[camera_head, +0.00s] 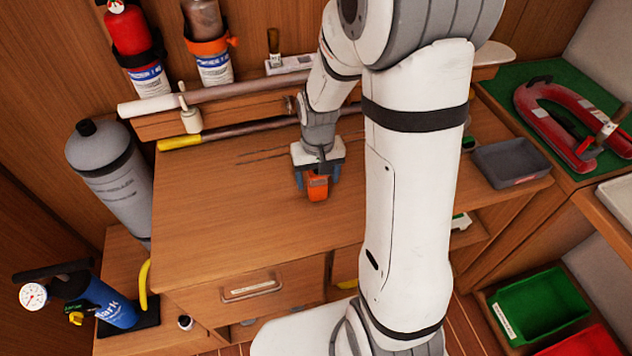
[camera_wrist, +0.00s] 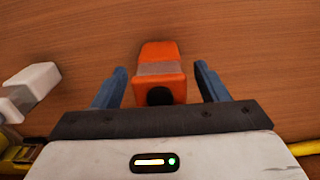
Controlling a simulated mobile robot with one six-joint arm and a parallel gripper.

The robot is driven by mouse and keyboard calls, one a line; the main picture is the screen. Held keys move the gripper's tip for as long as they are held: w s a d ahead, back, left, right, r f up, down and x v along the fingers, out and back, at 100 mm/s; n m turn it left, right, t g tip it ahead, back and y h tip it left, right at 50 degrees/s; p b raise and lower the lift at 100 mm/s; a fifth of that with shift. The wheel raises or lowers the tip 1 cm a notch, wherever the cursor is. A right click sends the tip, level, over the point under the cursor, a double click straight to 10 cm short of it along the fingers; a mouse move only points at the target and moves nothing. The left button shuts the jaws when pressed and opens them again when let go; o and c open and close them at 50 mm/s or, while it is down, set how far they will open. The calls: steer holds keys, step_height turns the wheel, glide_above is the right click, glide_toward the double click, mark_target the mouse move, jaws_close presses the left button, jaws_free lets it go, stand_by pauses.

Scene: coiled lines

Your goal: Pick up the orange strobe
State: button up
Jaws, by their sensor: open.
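The orange strobe (camera_head: 317,187) stands on the wooden desk top, directly below my gripper (camera_head: 317,180) in the head view. In the wrist view the strobe (camera_wrist: 161,66) shows an orange body with a pale band and a dark round part at its near end. My gripper (camera_wrist: 160,85) is open. Its two blue fingers lie on either side of the strobe, with a visible gap on each side. The dark palm edge hides the area nearest the wrist. Whether the strobe touches the palm cannot be told.
The desk top (camera_head: 220,215) around the strobe is mostly clear. A yellow-ended pole (camera_head: 180,142) lies along the back. A grey tray (camera_head: 510,162) stands at the right. A grey cylinder (camera_head: 108,175) stands left of the desk. A white object (camera_wrist: 35,85) shows at left in the wrist view.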

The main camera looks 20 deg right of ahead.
steer(key=shift+f, duration=0.1)
steer(key=c, duration=1.1)
